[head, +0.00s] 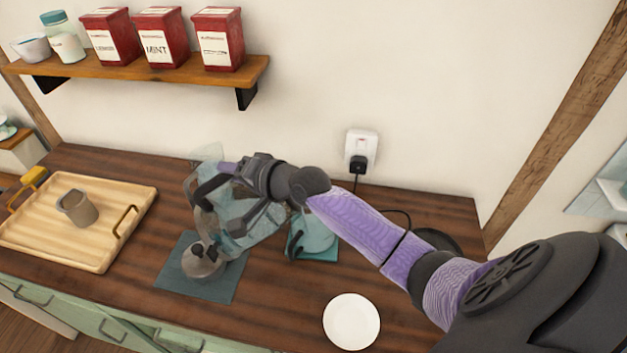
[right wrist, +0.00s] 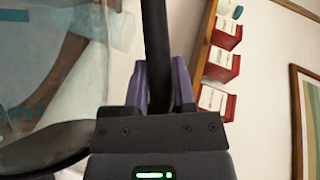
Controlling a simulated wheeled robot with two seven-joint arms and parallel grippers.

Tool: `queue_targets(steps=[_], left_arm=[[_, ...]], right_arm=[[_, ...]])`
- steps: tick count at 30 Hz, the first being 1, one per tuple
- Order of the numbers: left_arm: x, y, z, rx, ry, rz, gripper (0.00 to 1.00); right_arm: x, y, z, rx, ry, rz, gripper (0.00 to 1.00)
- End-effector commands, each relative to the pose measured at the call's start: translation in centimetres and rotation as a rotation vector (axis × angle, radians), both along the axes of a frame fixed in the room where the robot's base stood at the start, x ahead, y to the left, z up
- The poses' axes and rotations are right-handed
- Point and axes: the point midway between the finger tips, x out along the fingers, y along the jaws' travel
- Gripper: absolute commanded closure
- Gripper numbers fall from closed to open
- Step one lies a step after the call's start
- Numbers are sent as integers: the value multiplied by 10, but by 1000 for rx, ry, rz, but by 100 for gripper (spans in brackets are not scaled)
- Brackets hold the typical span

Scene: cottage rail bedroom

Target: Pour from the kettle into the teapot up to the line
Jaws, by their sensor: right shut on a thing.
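The kettle (head: 245,212) is see-through with a bluish tint and a black handle. My right gripper (head: 226,172) is shut on that handle and holds the kettle tilted above the counter. In the right wrist view, the handle (right wrist: 157,50) stands between the purple fingers, and the clear body (right wrist: 60,75) fills the left. The grey teapot (head: 203,263) stands upright on a blue-grey mat (head: 225,290), just below the kettle's lower end. The kettle partly covers it. I cannot make out a stream, the line or the teapot's level. My left gripper is out of view.
A wooden tray (head: 100,245) with a grey-brown mug (head: 77,208) lies at the left. A white plate (head: 351,321) lies in front. A black round base (head: 440,240) sits beneath the arm, near the socket (head: 361,146).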

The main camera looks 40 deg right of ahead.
Motion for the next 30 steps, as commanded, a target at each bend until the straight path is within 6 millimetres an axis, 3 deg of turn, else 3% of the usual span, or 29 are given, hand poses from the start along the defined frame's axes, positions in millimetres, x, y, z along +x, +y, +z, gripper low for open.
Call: queue_targets(steps=[30], left_arm=[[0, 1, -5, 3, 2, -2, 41]], right_arm=[[-1, -4, 6, 26, -15, -1, 100]])
